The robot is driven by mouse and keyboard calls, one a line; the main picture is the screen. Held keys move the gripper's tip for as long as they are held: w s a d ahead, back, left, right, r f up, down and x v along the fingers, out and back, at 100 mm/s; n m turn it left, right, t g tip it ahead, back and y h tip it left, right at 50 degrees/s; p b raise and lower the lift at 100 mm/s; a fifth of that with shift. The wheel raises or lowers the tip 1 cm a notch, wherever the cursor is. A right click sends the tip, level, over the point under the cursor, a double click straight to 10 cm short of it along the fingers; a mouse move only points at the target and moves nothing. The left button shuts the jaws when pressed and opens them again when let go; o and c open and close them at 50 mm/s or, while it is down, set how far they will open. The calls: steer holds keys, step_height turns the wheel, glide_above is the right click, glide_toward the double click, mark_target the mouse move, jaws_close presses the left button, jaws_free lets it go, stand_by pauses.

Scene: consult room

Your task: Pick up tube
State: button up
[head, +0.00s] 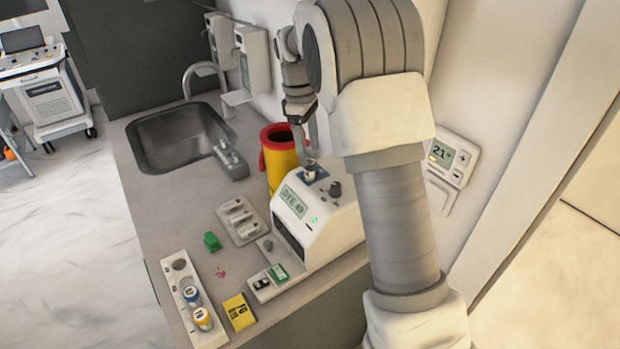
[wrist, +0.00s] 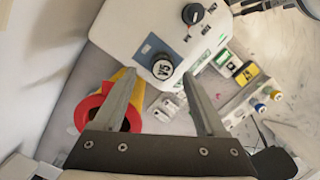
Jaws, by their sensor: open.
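A white-capped tube (wrist: 162,68) with dark lettering on its cap stands upright in a blue patch on top of the white machine (wrist: 120,25). It also shows in the head view (head: 310,168). My gripper (wrist: 156,75) is open, pointing down at the machine's top. In the wrist view the cap appears between the two fingertips; I cannot tell how far below them it is. In the head view my gripper (head: 305,155) is just above the cap. Two more capped tubes, blue (head: 192,295) and yellow (head: 203,318), stand in a white rack (head: 180,270).
A dark knob (head: 335,190) stands on the machine beside the capped tube. A yellow bin with a red rim (head: 278,138) stands close behind. A grey tray (head: 240,220), green item (head: 212,241) and yellow box (head: 239,312) lie on the counter. The sink (head: 175,135) is farther back.

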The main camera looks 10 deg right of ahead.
mark_target(309, 161)
steer(key=f, duration=0.5)
steer(key=shift+s+d+p, duration=0.1)
steer(key=shift+s+p, duration=0.2)
steer(key=shift+p, duration=0.1)
jaws_close()
